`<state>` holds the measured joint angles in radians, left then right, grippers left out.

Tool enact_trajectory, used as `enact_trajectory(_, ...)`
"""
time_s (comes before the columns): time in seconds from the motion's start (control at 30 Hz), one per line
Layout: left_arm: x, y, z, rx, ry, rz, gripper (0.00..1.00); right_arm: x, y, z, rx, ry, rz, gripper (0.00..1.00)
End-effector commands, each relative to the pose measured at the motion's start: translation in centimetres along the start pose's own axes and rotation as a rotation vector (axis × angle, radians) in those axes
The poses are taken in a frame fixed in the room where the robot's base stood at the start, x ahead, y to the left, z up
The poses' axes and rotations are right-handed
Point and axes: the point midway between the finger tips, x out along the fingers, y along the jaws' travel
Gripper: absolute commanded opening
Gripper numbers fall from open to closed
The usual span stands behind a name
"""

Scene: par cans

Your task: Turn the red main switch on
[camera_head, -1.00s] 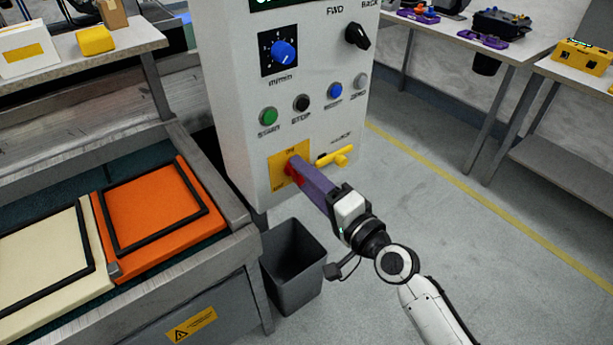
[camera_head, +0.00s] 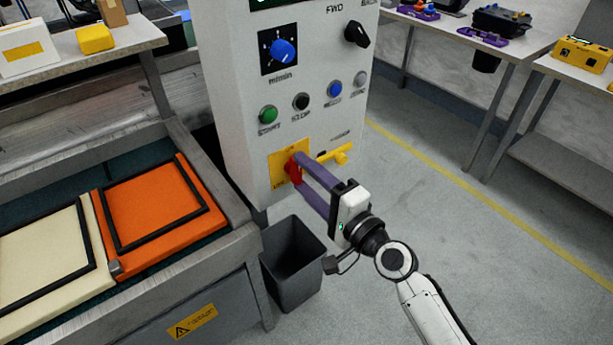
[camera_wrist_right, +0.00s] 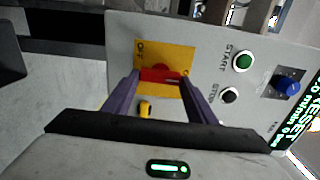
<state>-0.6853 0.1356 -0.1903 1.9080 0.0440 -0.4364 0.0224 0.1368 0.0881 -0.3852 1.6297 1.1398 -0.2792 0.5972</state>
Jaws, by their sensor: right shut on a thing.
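The red main switch (camera_head: 294,168) sits on a yellow plate (camera_head: 276,167) low on the front of a grey-white control cabinet. My right gripper (camera_head: 299,172) reaches it from the lower right, its two purple fingers on either side of the red handle. In the right wrist view, the red handle (camera_wrist_right: 160,75) spans between the fingertips of my right gripper (camera_wrist_right: 161,78), which is shut on it. Lettering on the plate (camera_wrist_right: 179,54) is partly hidden and hard to read. My left gripper is not in view.
A yellow lever (camera_head: 336,153) sticks out just right of the plate. Green (camera_head: 268,114), black (camera_head: 301,101) and blue (camera_head: 334,89) buttons are above. A dark bin (camera_head: 291,262) stands below the cabinet. A conveyor with an orange panel (camera_head: 160,210) is at left. Floor at right is clear.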

Motion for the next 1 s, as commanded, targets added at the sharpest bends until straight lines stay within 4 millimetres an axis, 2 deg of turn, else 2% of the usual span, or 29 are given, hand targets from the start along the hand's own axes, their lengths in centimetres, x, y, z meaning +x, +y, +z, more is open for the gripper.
enact_trajectory(0.03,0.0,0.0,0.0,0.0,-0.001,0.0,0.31,0.0,0.1,0.0,0.006,0.0,0.001,0.53)
enact_trajectory(0.13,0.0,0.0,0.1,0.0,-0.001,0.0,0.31,0.0,0.0,0.0,0.005,0.0,0.0,0.7)
enact_trajectory(0.43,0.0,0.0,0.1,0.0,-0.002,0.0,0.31,-0.1,0.0,0.0,0.002,0.0,0.0,0.7)
enact_trajectory(0.53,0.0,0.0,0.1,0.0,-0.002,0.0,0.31,-0.8,0.1,0.0,0.002,0.001,0.001,0.7)
enact_trajectory(1.0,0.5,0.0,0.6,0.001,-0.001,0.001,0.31,-9.0,0.2,0.0,0.001,0.0,0.002,0.7)
